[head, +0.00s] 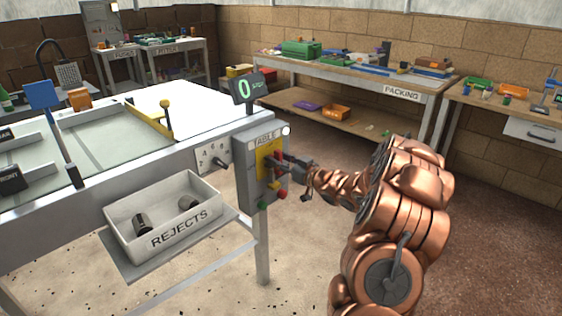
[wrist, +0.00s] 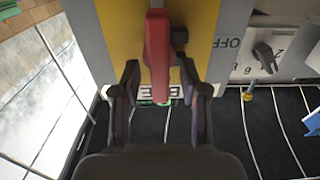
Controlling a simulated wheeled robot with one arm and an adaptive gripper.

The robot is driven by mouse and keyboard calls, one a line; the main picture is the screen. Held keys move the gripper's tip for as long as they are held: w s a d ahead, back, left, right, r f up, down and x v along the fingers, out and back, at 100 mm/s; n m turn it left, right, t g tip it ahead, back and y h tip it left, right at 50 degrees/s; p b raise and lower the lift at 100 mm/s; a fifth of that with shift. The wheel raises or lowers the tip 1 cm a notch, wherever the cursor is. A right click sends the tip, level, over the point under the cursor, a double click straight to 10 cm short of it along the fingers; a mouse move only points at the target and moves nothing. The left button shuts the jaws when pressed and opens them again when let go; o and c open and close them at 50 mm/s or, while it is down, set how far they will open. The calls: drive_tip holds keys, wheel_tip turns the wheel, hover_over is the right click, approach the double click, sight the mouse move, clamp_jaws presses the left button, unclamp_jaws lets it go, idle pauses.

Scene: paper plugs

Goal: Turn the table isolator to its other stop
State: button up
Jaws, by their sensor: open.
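The table isolator is a red handle (wrist: 159,55) on a yellow plate (wrist: 117,18) on the front of a grey box (head: 247,180) labelled TABLE. In the wrist view the handle runs up and down the picture. My gripper (wrist: 159,75) is open, with one finger on each side of the handle's lower end. I cannot tell whether either finger touches it. In the head view my gripper (head: 297,165) is at the front of the box and partly hides the handle and plate. The word OFF (wrist: 229,42) shows right of the plate in the wrist view.
A green button (head: 262,206) and a red button (head: 283,194) are low on the box. A numbered dial plate (head: 212,157) and a REJECTS bin (head: 165,212) are to its left. A green display (head: 247,87) stands above. Open floor lies to the right.

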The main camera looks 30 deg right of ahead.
clamp_jaws()
drive_tip(key=shift+f+b, duration=0.15)
drive_tip(key=shift+b, duration=0.2)
drive_tip(key=shift+s+a+f+n+b, duration=0.1)
drive_tip(key=shift+a+f+n+b, duration=0.15)
drive_tip(key=shift+n+b, duration=2.8)
drive_tip(key=shift+s+a+f+n+b, duration=0.1)
drive_tip(key=shift+a+f+n+b, duration=0.1)
drive_tip(key=shift+n+b, duration=2.9)
drive_tip(key=shift+a+f+n+b, duration=0.15)
drive_tip(key=shift+f+n+b, duration=0.1)
drive_tip(key=shift+n+b, duration=2.8)
drive_tip(key=shift+r, duration=0.1)
